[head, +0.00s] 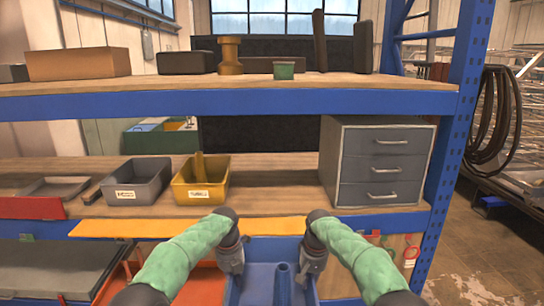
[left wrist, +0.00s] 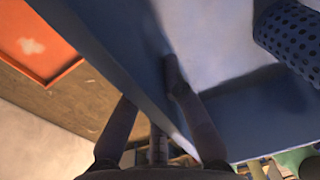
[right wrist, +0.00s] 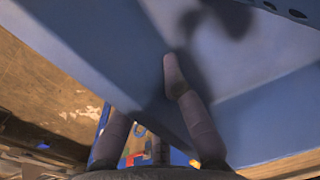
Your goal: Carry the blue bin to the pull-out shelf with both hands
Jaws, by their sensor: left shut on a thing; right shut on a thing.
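The blue bin (head: 270,247) is at the bottom centre of the head view, in front of the shelving, with a blue cylinder (head: 283,283) standing inside. My left gripper (head: 232,268) is shut on its left wall and my right gripper (head: 313,268) on its right wall. In the left wrist view, the left gripper's fingers straddle the bin's wall (left wrist: 100,50). The right wrist view shows the same grip on the other wall (right wrist: 80,45). The yellow-orange board (head: 190,228), apparently the pull-out shelf, juts from the middle level behind the bin. The bin's underside is hidden.
A grey bin (head: 137,182) and a yellow bin (head: 201,185) stand on the middle level behind the board. A grey drawer cabinet (head: 378,165) is at right, beside the blue post (head: 462,110). A red tray (head: 33,208) is at left.

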